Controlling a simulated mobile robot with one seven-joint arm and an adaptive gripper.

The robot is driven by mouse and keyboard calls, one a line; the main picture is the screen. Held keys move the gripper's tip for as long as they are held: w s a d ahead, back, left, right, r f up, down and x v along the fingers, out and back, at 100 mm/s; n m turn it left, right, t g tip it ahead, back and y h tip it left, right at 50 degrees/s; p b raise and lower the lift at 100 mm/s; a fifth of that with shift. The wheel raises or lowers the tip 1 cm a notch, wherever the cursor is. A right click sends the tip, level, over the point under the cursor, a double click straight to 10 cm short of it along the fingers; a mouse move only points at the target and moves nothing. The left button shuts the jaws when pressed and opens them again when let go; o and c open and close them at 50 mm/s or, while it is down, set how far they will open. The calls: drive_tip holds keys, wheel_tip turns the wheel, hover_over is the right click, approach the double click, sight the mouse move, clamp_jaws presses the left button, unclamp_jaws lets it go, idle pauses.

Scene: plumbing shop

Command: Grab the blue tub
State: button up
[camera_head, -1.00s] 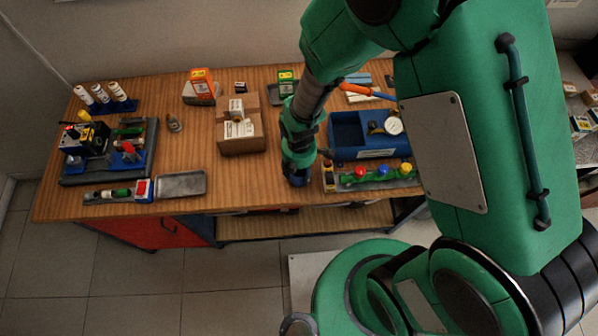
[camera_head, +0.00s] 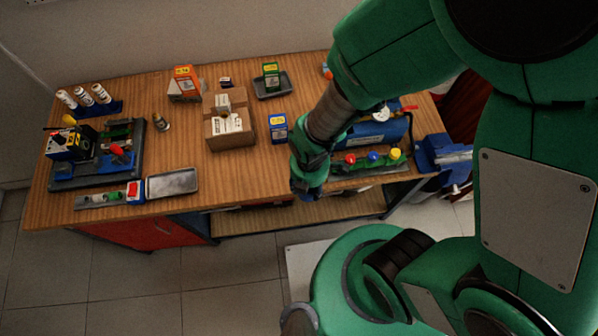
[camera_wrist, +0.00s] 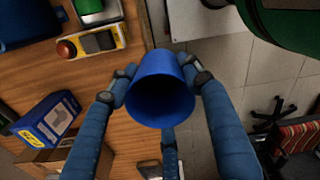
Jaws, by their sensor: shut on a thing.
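The blue tub (camera_wrist: 160,85) is a small round blue cup held between the fingers of my gripper (camera_wrist: 160,92) in the wrist view. Its dark open mouth faces the camera. My gripper is shut on it, with blue fingers on both sides and one below. In the head view my gripper (camera_head: 308,185) hangs at the front edge of the workbench (camera_head: 230,180). The tub is hidden by my arm there, or too small to make out.
A blue-and-yellow box (camera_head: 278,128), a cardboard box (camera_head: 230,130) and a blue toolbox (camera_head: 377,132) stand near my arm. A strip with coloured knobs (camera_head: 370,165) lies in front of the toolbox. A grey tray (camera_head: 172,182) lies left. Open floor lies before the bench.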

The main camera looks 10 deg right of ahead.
drive_tip(key=shift+s+d+r, duration=0.1)
drive_tip(key=shift+s+d, duration=0.15)
drive_tip(key=shift+s, duration=0.45)
drive_tip(key=shift+s+d+r, duration=0.1)
drive_tip(key=shift+s+d, duration=0.2)
drive_tip(key=shift+s, duration=0.45)
drive_tip(key=shift+s+d, duration=0.25)
drive_tip(key=shift+s, duration=0.45)
